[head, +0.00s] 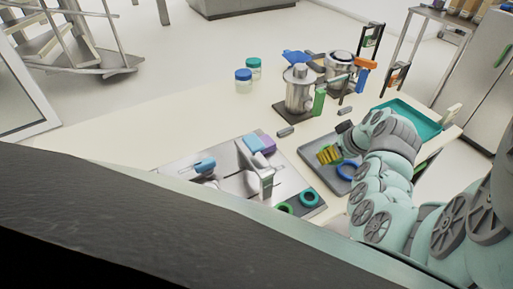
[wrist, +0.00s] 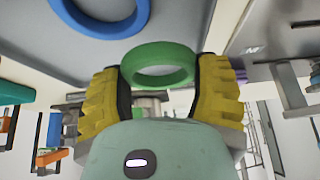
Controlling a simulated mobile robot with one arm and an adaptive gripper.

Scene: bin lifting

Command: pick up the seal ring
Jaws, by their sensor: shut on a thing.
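My gripper (head: 330,155) has yellow fingers and is over the grey tray in the head view. In the wrist view my gripper (wrist: 160,82) is shut on a green seal ring (wrist: 158,50), which sits between the two fingertips. The held ring is hard to make out in the head view. A blue ring (head: 347,178) lies on the tray beside the gripper; it also shows in the wrist view (wrist: 99,31). A teal ring (head: 310,206) and a partly hidden green ring (head: 285,208) are at the front of the metal plate.
The grey tray (head: 312,151) is right of the metal fixture plate (head: 232,192). Metal canisters (head: 298,95) stand behind it, with a teal bin (head: 409,117) at the right. Two lidded jars (head: 244,83) stand at the back. The table's left part is clear.

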